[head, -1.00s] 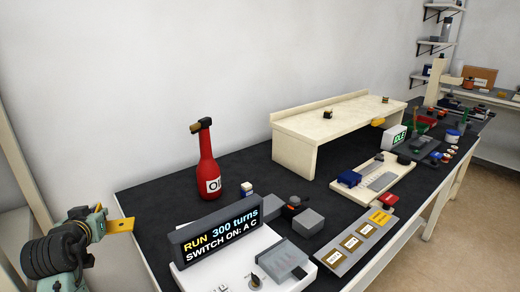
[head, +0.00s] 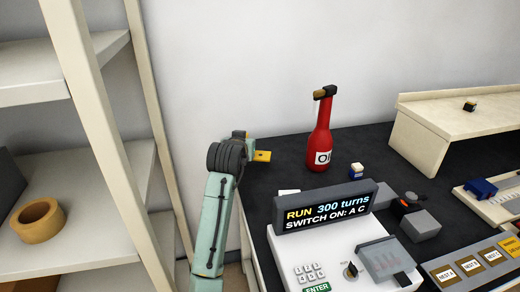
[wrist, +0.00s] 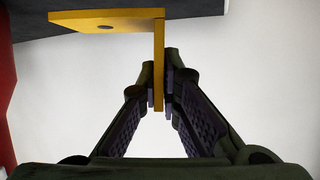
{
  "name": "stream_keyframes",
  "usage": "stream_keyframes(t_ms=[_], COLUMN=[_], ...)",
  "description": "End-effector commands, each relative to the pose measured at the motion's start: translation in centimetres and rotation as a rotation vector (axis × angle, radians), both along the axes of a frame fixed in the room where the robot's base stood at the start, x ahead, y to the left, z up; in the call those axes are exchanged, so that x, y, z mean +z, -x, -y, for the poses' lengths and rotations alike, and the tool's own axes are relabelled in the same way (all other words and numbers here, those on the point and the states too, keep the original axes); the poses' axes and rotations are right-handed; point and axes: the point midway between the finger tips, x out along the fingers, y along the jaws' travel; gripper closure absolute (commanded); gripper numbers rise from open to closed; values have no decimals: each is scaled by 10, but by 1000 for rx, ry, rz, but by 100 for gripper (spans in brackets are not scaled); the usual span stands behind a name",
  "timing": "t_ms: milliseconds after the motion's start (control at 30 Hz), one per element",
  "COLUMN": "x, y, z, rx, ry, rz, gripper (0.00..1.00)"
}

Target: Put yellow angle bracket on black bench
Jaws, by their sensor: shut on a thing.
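The yellow angle bracket (head: 263,156) is held in my gripper (head: 249,150). In the wrist view, my gripper (wrist: 166,75) is shut on one flange of the bracket (wrist: 105,21); the other flange, with a hole, points left. The black bench (head: 265,190) has a dark top. In the head view, the bracket appears by the bench's left end, left of the red oil bottle; its height above the top is hard to judge. The dark bench top (wrist: 120,8) also shows beyond the bracket in the wrist view.
The red oil bottle (head: 319,140) stands close on the right. A cream riser (head: 425,140) stands farther right. A shelf rack (head: 75,90) is on the left.

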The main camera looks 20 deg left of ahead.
Motion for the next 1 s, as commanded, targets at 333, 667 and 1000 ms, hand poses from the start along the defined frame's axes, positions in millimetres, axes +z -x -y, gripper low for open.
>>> stream_keyframes(t_ms=[333,667,1000], x=[-5,-42,-42], y=[-39,-38,-38], z=[26,26,26], rx=[1,1,0], ry=[-1,-1,1], rz=[1,2,0], gripper=[100,100,100])
